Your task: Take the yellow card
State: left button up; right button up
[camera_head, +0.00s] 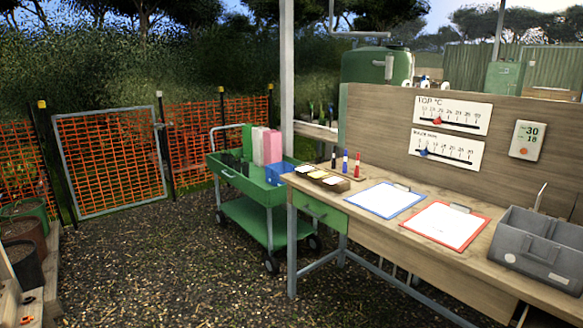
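A small wooden holder (345,187) with three compartments sits at the left end of the wooden workbench. Pale cards lie in its compartments, and the one in the right compartment (332,181) looks whitish to pale yellow. Neither of my grippers is in view.
The workbench (480,206) also holds a blue-edged clipboard (385,199), a red-edged clipboard (446,225), a grey caddy (540,246) and upright markers (345,163). A green cart (246,184) stands left of the bench. Gravel ground (160,255) is open in front.

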aim_at(316, 174)
jog(key=u, duration=0.15)
jog(key=i, duration=2.25)
jog(key=z, duration=0.3)
